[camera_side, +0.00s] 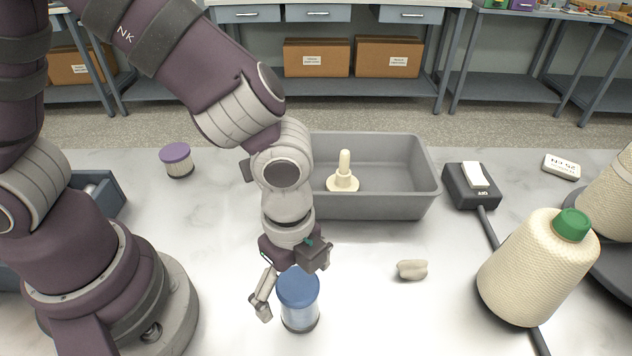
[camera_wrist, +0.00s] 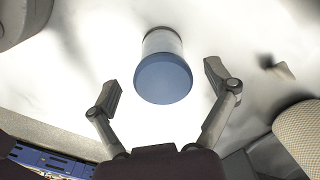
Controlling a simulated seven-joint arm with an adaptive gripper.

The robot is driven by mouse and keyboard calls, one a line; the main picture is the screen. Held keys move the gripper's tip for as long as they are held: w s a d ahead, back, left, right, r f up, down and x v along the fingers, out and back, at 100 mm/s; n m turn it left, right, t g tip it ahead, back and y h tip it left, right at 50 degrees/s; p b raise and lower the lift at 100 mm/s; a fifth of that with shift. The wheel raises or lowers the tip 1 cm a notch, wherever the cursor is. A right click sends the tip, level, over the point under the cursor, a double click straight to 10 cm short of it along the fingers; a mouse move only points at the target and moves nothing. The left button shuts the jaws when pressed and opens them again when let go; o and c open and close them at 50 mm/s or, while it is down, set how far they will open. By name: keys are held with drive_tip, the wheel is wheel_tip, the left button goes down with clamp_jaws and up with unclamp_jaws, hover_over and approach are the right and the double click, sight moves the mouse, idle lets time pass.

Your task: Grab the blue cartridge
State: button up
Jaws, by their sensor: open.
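The blue cartridge (camera_side: 299,305) stands upright on the white table in front of my arm, with a blue lid and a clear, bluish body. In the wrist view the cartridge (camera_wrist: 163,76) shows its blue lid ahead of and between my fingertips, with a gap on each side. My gripper (camera_side: 285,296) is open and points down at the cartridge in the side view. In the wrist view my gripper (camera_wrist: 163,88) has both fingers spread wide, with nothing held. One finger is partly hidden behind the cartridge in the side view.
A grey bin (camera_side: 400,205) with a cream spindle (camera_side: 343,178) stands behind my gripper. A purple-lidded jar (camera_side: 177,161) is at back left. A small cream piece (camera_side: 412,270), a dark switch box (camera_side: 470,190) and a large thread cone (camera_side: 535,268) lie to the right.

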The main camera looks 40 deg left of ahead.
wheel_tip(320, 180, down, 4)
drive_tip(key=shift+w+d+r, duration=0.1)
drive_tip(key=shift+r, duration=0.05)
drive_tip(key=c, duration=1.2)
